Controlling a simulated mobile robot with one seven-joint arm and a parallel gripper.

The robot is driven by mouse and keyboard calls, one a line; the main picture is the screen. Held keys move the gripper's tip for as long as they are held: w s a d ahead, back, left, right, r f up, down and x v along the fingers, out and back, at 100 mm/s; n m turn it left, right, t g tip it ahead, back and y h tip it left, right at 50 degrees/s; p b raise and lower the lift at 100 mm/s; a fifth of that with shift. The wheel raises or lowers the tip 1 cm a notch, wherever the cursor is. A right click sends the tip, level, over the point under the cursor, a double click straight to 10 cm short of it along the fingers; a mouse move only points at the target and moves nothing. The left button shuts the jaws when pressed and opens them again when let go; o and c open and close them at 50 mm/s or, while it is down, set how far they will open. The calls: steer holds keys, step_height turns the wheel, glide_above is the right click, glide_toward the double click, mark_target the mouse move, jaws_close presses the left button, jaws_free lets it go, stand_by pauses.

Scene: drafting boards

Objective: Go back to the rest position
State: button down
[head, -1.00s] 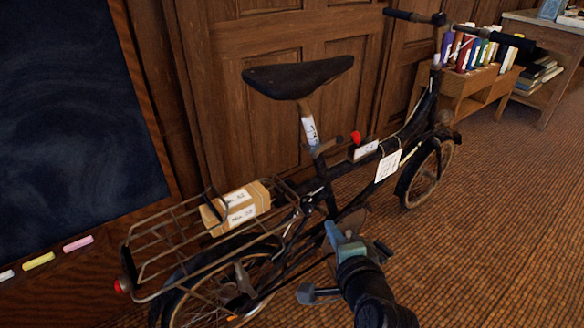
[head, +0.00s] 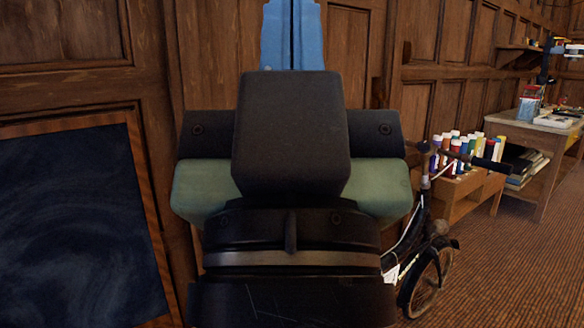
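My gripper (head: 292,30) is raised large and close in front of the head camera, seen from its back. Its two blue fingers point up, side by side with only a thin dark line between them, so it looks shut.
A framed chalkboard (head: 75,220) leans at the left against wood panelling. At the right are a low wooden shelf (head: 475,200) with colourful bottles and a worktable (head: 535,125) with items on it. The brown floor (head: 510,280) at the lower right is clear.

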step_height(320, 180, up, 28)
steer(key=p, duration=2.5)
